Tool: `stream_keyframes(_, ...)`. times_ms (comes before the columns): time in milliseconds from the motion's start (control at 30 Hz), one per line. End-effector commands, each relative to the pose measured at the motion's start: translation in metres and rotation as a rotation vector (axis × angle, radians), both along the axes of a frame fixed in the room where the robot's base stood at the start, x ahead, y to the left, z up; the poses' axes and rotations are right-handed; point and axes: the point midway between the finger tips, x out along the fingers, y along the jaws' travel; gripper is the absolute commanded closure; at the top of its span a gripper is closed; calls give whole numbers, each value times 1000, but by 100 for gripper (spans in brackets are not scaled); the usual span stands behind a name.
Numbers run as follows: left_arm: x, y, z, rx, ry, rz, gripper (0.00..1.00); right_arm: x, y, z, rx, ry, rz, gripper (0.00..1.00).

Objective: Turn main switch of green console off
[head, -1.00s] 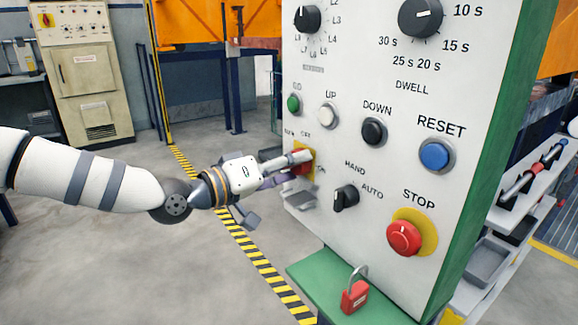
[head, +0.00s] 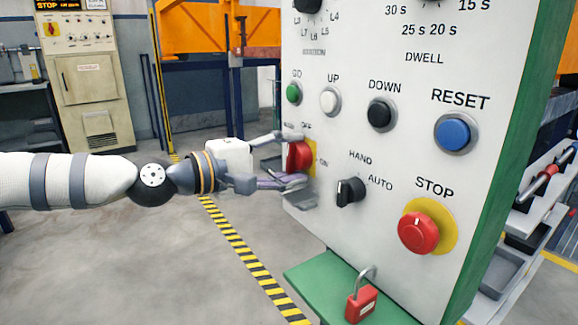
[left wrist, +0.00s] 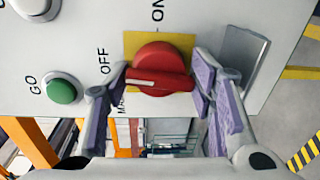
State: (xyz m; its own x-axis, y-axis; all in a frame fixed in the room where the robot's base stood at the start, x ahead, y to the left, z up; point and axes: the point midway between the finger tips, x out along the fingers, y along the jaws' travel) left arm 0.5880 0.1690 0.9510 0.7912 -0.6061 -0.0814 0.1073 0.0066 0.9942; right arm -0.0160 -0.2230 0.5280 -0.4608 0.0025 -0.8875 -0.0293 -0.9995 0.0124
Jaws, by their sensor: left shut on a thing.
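The green console (head: 345,70) has a white front panel and green sides. Its main switch (head: 298,156) is a red knob with a bar handle on a yellow plate, lettered MAIN, OFF and ON. In the left wrist view the switch (left wrist: 162,58) has a white mark at the handle's left end, on the OFF label's side; ON is above. My left gripper (head: 289,160) is shut on the switch, one finger above it and one below. In the left wrist view its fingers (left wrist: 160,86) sit at both ends of the handle. My right gripper is not in view.
Nearby on the panel are the GO button (head: 293,93), the HAND/AUTO selector (head: 350,191) and the red STOP button (head: 418,232). A red padlock (head: 361,304) stands on the green ledge (head: 310,278). A beige cabinet (head: 92,90) stands far back left. Open floor lies left.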

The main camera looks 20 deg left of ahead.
Motion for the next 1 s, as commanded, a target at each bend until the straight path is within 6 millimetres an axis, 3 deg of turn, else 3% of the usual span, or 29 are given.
stream_keyframes(300,0,-1,3,-93,65,-1,78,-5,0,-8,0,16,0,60)
stream_keyframes(867,1,0,5,-115,79,1,78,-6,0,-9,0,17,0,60)
stream_keyframes(900,1,0,5,-115,79,1,46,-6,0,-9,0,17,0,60)
stream_keyframes(933,1,0,5,-115,79,1,39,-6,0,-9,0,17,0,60)
stream_keyframes(1000,1,0,5,-115,79,1,38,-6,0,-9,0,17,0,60)
